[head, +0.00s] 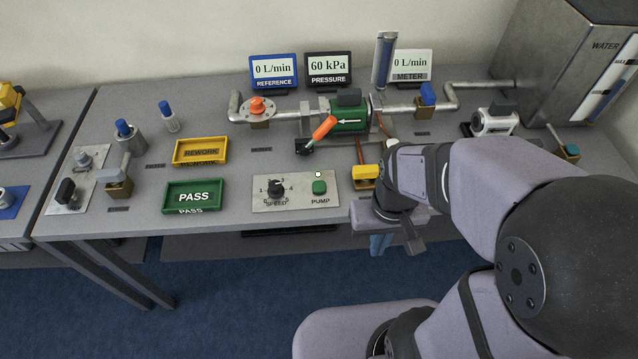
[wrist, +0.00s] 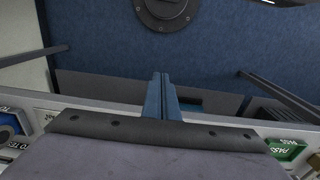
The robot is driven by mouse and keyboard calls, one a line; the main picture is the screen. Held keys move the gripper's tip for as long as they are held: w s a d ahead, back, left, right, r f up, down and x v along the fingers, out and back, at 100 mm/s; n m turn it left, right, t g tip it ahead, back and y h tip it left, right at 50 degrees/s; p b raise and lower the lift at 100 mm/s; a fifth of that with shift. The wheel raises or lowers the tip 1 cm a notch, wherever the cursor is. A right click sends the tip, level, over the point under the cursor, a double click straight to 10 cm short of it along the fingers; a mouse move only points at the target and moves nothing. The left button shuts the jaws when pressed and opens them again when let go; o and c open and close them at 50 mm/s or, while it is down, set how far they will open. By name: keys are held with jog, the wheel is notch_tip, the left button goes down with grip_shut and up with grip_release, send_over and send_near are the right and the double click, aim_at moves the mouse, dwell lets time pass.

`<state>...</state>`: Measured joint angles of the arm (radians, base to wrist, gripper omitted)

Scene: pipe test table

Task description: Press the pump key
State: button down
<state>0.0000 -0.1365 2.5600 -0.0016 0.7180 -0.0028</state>
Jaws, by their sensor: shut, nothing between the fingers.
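The pump key (head: 319,187) is a green button above the word PUMP on a pale panel (head: 300,203) at the table's front. It is uncovered in the head view, and a small pale light (head: 318,174) sits above it. My gripper (head: 379,249) has blue fingers and points down near the table's front edge, right of the panel and apart from the key. In the wrist view its fingers (wrist: 159,77) are shut together and empty. I cannot make out the pump key in the wrist view.
A black speed knob (head: 275,187) shares the panel. A green PASS tray (head: 195,209) lies left. Behind are a green pump (head: 347,115) and screens: reference 0 L/min, pressure 60 kPa, meter 0 L/min.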

jog(key=shift+r, duration=0.15)
dwell(0.3)
jog(key=s+d+r+g+p, duration=0.3)
jog(key=s+g+p, duration=0.15)
jog(key=p, duration=0.65)
jog(key=w+d+f+n+t+p, duration=0.1)
jog(key=w+f+n+t, duration=0.2)
jog(key=w, duration=0.4)
jog(key=w+f+n+t+p, duration=0.1)
jog(key=w+n+t, duration=0.2)
jog(key=w+n, duration=0.3)
jog(key=w+a+r+n+t+y, duration=0.2)
jog(key=w+a+r+n+y, duration=0.1)
jog(key=w+a+n, duration=0.1)
jog(key=w+a+r+n+t+y, duration=0.3)
jog(key=w+a+r+n, duration=0.1)
jog(key=w+a, duration=0.3)
jog(key=shift+a+r, duration=0.15)
jog(key=shift+a, duration=0.95)
